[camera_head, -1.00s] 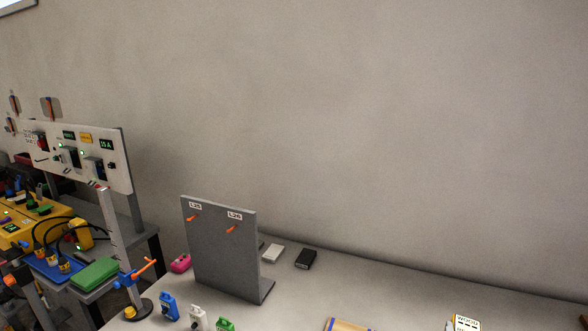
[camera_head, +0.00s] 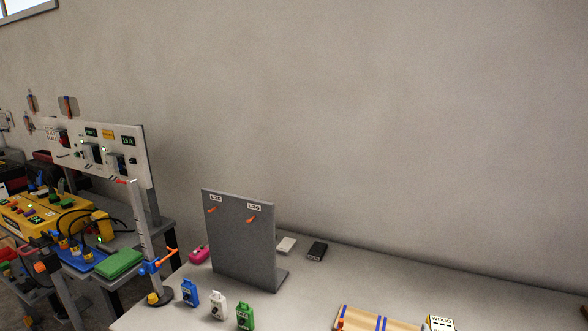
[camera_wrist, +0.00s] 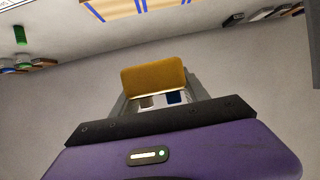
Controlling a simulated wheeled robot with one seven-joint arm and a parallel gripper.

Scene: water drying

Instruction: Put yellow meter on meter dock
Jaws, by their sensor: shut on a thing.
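The yellow meter (camera_wrist: 154,78) sits between the fingers of my gripper (camera_wrist: 155,90) in the wrist view, and the gripper is shut on it. In the head view a yellow piece with a white "WOOD" label (camera_head: 440,323) shows at the bottom edge. It looks like the held meter, mostly cut off. My gripper is not visible in the head view. I cannot tell which thing is the meter dock.
A wooden board with blue stripes (camera_head: 378,319) lies on the pale table (camera_head: 330,280). A grey upright panel with orange pegs (camera_head: 238,238) stands at left. Blue, white and green devices (camera_head: 217,305) stand before it. A cluttered bench with a yellow box (camera_head: 35,215) is further left.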

